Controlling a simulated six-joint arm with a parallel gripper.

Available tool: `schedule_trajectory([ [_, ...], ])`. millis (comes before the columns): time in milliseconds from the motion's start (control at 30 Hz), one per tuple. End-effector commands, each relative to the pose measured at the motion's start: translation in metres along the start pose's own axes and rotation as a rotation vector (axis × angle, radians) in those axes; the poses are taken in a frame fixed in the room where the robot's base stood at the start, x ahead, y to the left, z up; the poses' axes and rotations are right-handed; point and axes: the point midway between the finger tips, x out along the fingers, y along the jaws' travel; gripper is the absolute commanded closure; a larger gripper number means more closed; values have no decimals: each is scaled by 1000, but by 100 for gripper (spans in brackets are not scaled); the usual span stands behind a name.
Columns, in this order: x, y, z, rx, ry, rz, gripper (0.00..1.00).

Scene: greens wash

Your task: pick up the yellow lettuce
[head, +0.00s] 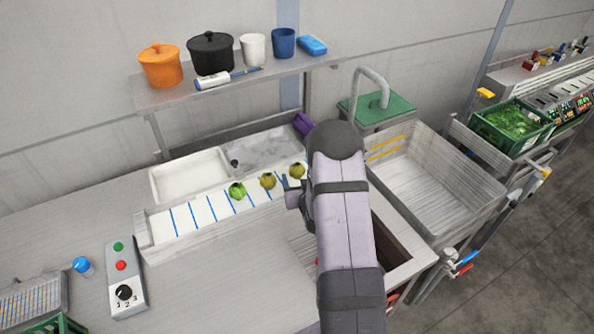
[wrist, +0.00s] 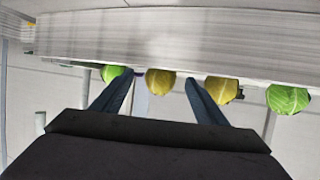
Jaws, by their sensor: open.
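Two yellow lettuces lie on the white belt with blue lines (head: 185,220): one (head: 267,181) in the middle of the row and one (head: 297,171) at its right end, close to my gripper. A green lettuce (head: 237,191) lies left of them. My gripper (head: 288,185) is open, just at the right end of the row. In the wrist view, one yellow lettuce (wrist: 160,82) shows between the fingers, apparently beyond them. The other yellow lettuce (wrist: 221,90) is right of the right finger. Green lettuces show at both sides (wrist: 112,73) (wrist: 288,99). My arm hides part of the belt's right end.
A shelf (head: 225,88) with pots and cups stands behind the belt. A control box with buttons (head: 124,280) is at left. A grey basin (head: 435,190) and a green crate of greens (head: 513,125) are at right.

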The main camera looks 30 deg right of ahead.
Motion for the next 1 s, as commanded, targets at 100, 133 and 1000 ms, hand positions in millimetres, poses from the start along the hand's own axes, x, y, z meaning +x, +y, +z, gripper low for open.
schedule_trajectory([
  [100, 6, -1, -3, 0, 0, 0, 33],
  [133, 8, -1, -3, 0, -2, 0, 33],
  [1000, 50, -3, -4, 0, -1, -1, 52],
])
